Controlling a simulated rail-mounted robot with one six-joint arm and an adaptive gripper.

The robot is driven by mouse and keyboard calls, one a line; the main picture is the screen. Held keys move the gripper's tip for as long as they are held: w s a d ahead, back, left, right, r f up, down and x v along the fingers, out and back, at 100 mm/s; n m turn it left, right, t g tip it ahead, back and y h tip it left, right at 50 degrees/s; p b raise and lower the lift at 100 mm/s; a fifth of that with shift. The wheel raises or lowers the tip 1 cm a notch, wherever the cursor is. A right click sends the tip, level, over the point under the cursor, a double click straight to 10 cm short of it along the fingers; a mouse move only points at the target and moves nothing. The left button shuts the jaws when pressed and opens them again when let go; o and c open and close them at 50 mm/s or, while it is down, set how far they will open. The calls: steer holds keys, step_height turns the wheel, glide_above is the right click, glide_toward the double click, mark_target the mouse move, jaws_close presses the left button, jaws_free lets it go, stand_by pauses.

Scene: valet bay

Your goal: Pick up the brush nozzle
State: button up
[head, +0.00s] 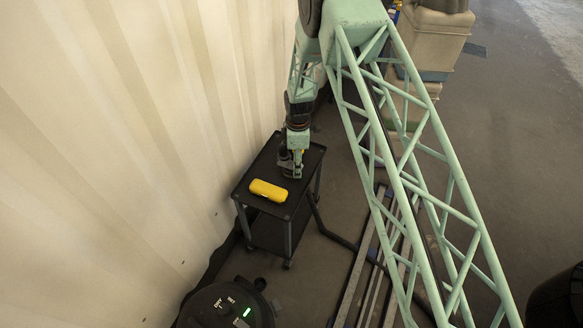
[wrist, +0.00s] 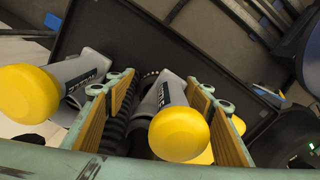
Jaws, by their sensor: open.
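My gripper (head: 293,168) points down over the black cart's top in the head view. In the wrist view my gripper (wrist: 163,88) is open, with one finger on each side of a grey nozzle body (wrist: 160,96) with a yellow rounded end (wrist: 179,134). I cannot tell whether either finger touches it. A similar grey body (wrist: 82,66) with a yellow rounded end (wrist: 28,94) lies outside the left finger. Black ribbed hose shows beside the middle body. No bristles show, so I cannot tell which piece is the brush nozzle.
A yellow case (head: 268,190) lies on the cart (head: 247,172) in front of my gripper. A pale corrugated wall (head: 120,130) stands close on the left. A round dark machine (head: 225,308) with a green light is at the bottom. Floor rails (head: 368,265) run right of the cart.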

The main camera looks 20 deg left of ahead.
steer(key=shift+c, duration=0.2)
stand_by(0.3)
steer(key=c, duration=0.6)
steer(key=shift+r, duration=0.15)
steer(key=shift+r+p, duration=0.55)
steer(key=shift+r, duration=4.35)
steer(key=shift+o, duration=0.4)
steer(key=shift+c, duration=1.2)
